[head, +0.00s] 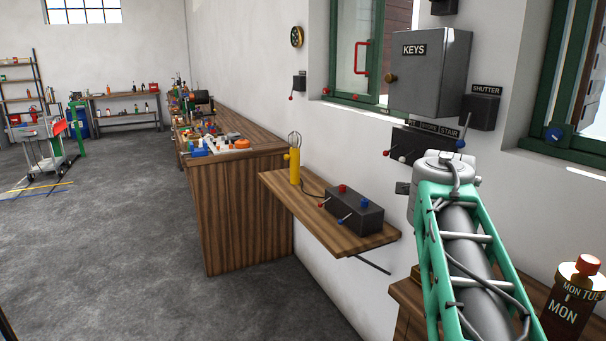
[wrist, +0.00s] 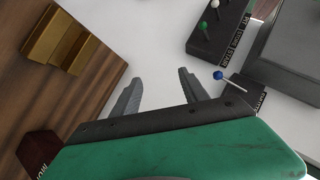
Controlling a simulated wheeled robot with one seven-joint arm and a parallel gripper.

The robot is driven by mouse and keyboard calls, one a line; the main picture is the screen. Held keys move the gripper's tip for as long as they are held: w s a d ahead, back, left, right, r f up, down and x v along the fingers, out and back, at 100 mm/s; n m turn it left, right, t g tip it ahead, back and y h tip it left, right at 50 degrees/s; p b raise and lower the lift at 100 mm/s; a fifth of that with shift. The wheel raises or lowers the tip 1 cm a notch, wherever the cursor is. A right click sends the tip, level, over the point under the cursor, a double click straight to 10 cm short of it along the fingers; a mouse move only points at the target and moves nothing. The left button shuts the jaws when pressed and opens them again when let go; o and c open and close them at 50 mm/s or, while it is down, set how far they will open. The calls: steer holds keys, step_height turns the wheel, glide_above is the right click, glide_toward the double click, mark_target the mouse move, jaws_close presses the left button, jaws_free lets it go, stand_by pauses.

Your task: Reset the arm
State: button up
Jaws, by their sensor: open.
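My green lattice arm (head: 465,255) rises at the right of the head view, and my gripper is not clearly seen there. In the wrist view my gripper (wrist: 158,88) has two grey fingers spread well apart, with only white wall between them and nothing held. A lever with a blue knob (wrist: 218,75) stands just right of the right finger, apart from it as far as I can tell. It belongs to the dark shutter box (head: 481,110), which is on the wall right of the grey key cabinet (head: 430,75).
A dark switch box (wrist: 218,28) with knobbed levers is above the fingers. A wooden surface with a brass block (wrist: 62,42) lies at left. A wall shelf (head: 330,225) carries a lever box (head: 354,211) and a yellow cylinder (head: 294,165). A brown bottle (head: 566,310) stands lower right.

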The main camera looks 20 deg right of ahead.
steer(key=a+f+n+y+p, duration=0.45)
steer(key=a+n, duration=0.35)
steer(key=a, duration=0.7)
steer(key=s+a+f+n+g+y+p, duration=0.2)
steer(key=s+a+f+n, duration=0.4)
steer(key=a, duration=0.4)
steer(key=s+a+f+n+g+y+p, duration=0.2)
steer(key=s+a+f+n+g+p, duration=0.1)
steer(key=s+a+f+n, duration=0.4)
steer(key=s+a, duration=0.2)
steer(key=a, duration=0.2)
steer(key=shift+n, duration=0.4)
steer(key=shift+a+y, duration=0.1)
steer(key=shift+y, duration=0.15)
